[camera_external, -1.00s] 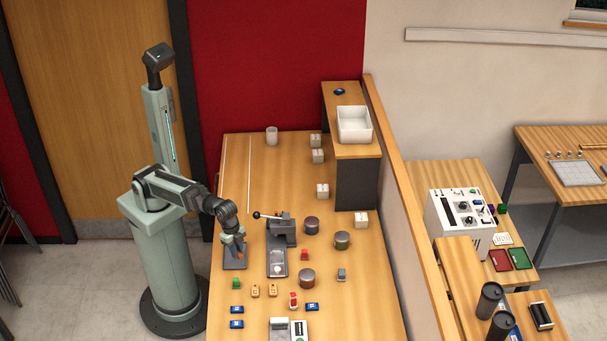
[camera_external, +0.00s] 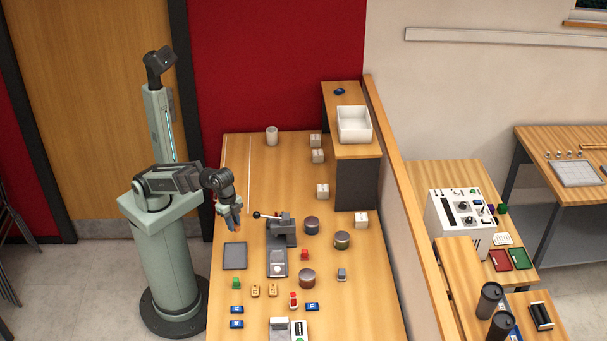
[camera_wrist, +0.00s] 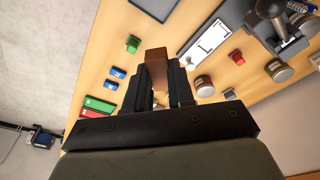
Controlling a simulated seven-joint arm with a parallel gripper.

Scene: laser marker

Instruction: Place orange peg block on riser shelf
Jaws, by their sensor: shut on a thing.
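My gripper (camera_external: 235,236) is shut on the orange peg block (camera_wrist: 156,72), which shows brownish-orange between the two dark fingers in the wrist view. In the external view the gripper is raised above the table, just beyond the dark grey pad (camera_external: 235,256), and only a little of the block shows at the fingertips. The riser shelf (camera_external: 350,151) stands at the far right of the table, with a wooden top and dark side. On its top are a white bin (camera_external: 354,125) and a small dark blue object (camera_external: 339,91).
A lever press (camera_external: 280,240) stands just right of my gripper. A wooden partition (camera_external: 400,190) runs along the right edge. The table's far left is mostly clear.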

